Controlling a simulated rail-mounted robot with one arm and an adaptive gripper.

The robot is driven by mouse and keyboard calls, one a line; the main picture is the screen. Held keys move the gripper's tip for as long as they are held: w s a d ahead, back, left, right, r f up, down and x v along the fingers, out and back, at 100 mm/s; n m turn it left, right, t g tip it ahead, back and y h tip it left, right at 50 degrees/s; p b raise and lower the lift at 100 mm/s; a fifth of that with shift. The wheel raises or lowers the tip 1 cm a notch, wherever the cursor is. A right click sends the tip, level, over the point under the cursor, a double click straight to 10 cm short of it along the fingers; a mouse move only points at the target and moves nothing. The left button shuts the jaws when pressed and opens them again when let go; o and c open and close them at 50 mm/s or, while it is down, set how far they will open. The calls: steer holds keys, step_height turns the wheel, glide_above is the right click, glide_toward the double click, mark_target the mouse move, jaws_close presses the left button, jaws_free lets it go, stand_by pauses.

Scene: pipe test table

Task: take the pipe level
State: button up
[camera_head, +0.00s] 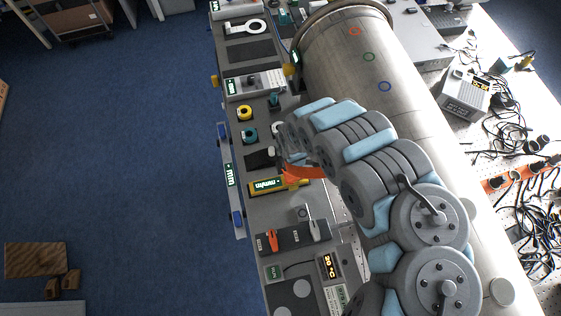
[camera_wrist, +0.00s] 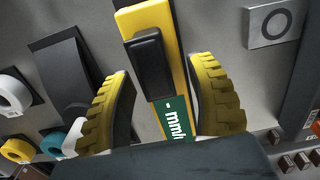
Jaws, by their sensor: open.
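The pipe level is a yellow bar with a black block on top and a green "mm/m" display. In the head view the pipe level (camera_head: 268,186) lies on the grey tool panel, its right end partly hidden by my arm. In the wrist view the pipe level (camera_wrist: 177,95) runs lengthwise between the fingers. My gripper (camera_wrist: 163,68) is open, with one yellow ridged finger on each side of the bar. Gaps show between the fingers and the bar, wider on the left. The lower end of the bar is hidden behind the gripper body.
A large metal pipe (camera_head: 345,65) lies right of the panel (camera_head: 258,219). Yellow (camera_head: 244,112) and teal (camera_head: 249,135) rings sit above the level. An orange-handled tool (camera_head: 272,240) is below. A blue-ended bar (camera_head: 236,218) lines the panel's left edge. Blue floor lies beyond.

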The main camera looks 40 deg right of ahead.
jaws_close()
stand_by(0.3)
steer(key=shift+r, duration=0.2)
